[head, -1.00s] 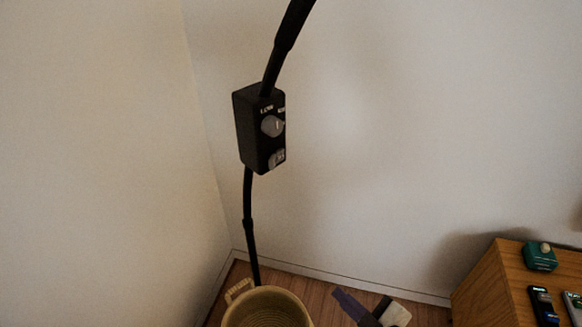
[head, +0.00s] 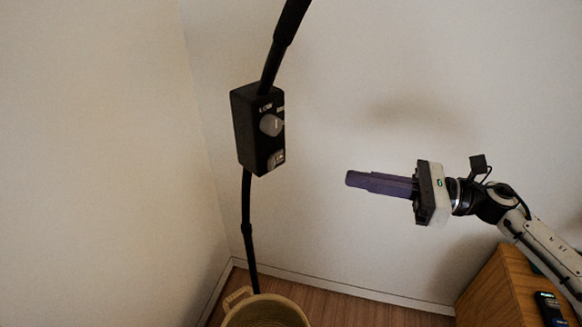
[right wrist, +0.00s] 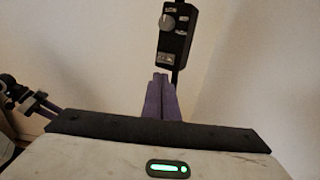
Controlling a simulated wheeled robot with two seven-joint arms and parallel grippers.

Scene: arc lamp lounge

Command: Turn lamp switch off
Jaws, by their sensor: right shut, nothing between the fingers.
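The black lamp control box (head: 247,130) hangs on the lamp's dark pole in the head view. Its front has a round grey knob (head: 271,125) and, below it, a light rocker switch (head: 277,159). The box also shows in the right wrist view (right wrist: 180,37), with the knob (right wrist: 168,22) and the switch (right wrist: 165,57) facing me. My right gripper (head: 349,178) is shut and empty, its purple fingers pointing left toward the box, to the right of and lower than the switch and apart from it. My left gripper is not in view.
A woven basket (head: 236,301) stands on the floor below the box. A wooden cabinet (head: 500,290) with small devices on it is at the lower right. Plain walls stand behind. The space between my right gripper and the box is clear.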

